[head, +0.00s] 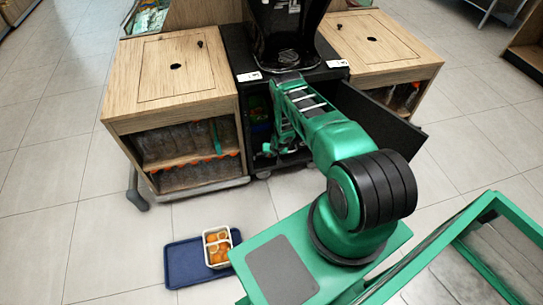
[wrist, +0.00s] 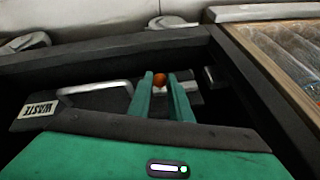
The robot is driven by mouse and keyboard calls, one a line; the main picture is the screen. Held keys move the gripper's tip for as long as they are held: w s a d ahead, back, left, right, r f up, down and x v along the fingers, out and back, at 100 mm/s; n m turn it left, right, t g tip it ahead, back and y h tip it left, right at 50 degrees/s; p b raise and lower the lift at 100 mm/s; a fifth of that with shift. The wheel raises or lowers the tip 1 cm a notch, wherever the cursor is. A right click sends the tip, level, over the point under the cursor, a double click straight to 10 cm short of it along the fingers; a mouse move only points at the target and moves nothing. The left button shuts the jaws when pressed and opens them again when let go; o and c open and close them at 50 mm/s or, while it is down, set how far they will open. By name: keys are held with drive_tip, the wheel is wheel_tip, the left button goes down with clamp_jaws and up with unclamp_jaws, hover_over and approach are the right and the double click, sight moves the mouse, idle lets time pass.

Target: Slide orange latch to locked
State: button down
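The orange latch knob (wrist: 159,79) shows in the wrist view as a small round orange piece by a pale metal bar inside the dark cabinet. My gripper (wrist: 162,77) has two green fingers pointing toward it, with a clear gap between them. The knob appears in that gap near the fingertips. I cannot tell whether either finger touches it or how far beyond the tips it lies. In the head view, my arm reaches into the open front of the black juicer cabinet (head: 234,55); the latch is hidden there.
A black door (head: 378,125) stands open to the right of my arm. Wooden cabinets (head: 170,80) (head: 385,48) flank the juicer (head: 285,35). A WASTE label (wrist: 40,108) is inside. A blue tray (head: 185,262) with a food container (head: 217,246) lies on the floor.

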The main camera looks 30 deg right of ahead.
drive_tip(key=shift+w+a, duration=0.25)
drive_tip(key=shift+a, duration=0.7)
drive_tip(key=shift+w+a, duration=0.25)
drive_tip(key=shift+a, duration=0.65)
drive_tip(key=c, duration=1.9)
unclamp_jaws()
drive_tip(key=shift+r, duration=0.1)
drive_tip(key=v, duration=1)
drive_tip(key=shift+r, duration=0.2)
drive_tip(key=shift+s, duration=0.25)
